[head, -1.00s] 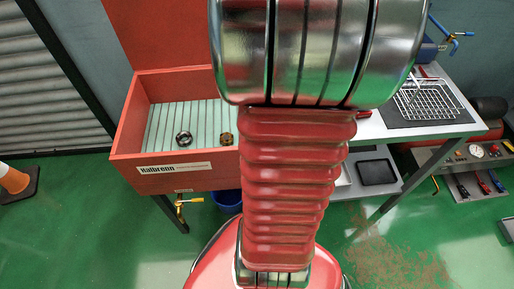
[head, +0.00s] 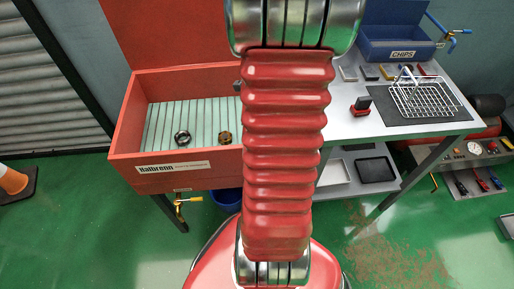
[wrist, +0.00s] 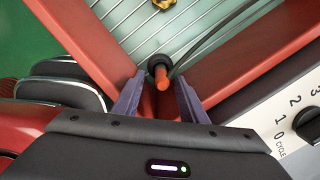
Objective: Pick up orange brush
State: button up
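In the wrist view an orange rod with a dark collar, which looks like the orange brush (wrist: 161,78), points toward the camera near the parts washer's red rim (wrist: 103,57). My gripper (wrist: 161,82) has its two purple-grey fingers apart. The orange end shows between the fingertips, with a gap on each side. I cannot tell how far beyond the tips it lies. In the head view my own arm covers the gripper, and the brush does not show there.
The red washer (head: 172,177) holds a dark ring (head: 182,137) and a brass ring (head: 224,137). On the bench right of my arm are a red-and-black block (head: 360,107), a wire basket (head: 420,97) and a blue chips bin (head: 398,47). A dial panel (wrist: 285,125) borders the gripper's right.

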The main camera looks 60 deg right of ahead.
jog(key=shift+f, duration=0.15)
jog(key=shift+w+d+f, duration=0.1)
jog(key=shift+w+f, duration=0.1)
jog(key=shift+f, duration=1)
jog(key=shift+w+d+f, duration=0.1)
jog(key=shift+w+f, duration=0.1)
jog(key=shift+f, duration=1)
grip_shut()
